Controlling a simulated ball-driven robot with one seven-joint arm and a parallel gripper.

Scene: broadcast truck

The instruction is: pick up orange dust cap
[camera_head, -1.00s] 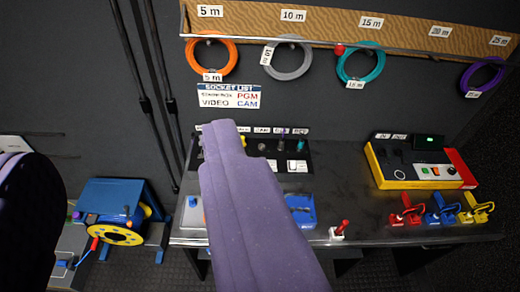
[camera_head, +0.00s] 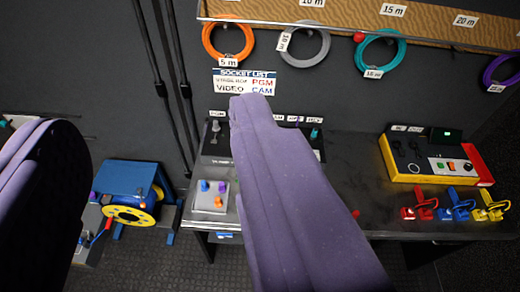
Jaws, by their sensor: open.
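A small orange piece (camera_head: 218,202), which looks like the orange dust cap, sits on a light grey plate (camera_head: 201,207) at the left front of the dark bench. A blue and a purple piece are beside it on the plate. My gripper (camera_head: 150,118) shows as two purple fingers spread wide apart, with nothing between them. One finger is at the left edge, the other crosses the middle and hides part of the bench. The orange piece shows between them, just left of the middle finger, farther off and untouched. Its exact shape is too small to tell.
A blue stand with a yellow reel (camera_head: 128,215) is on the floor at left. A yellow-red control box (camera_head: 430,158) and red, blue and yellow connectors (camera_head: 457,208) are on the bench at right. Coiled cables hang on the wall. Black cables (camera_head: 185,90) run down the wall.

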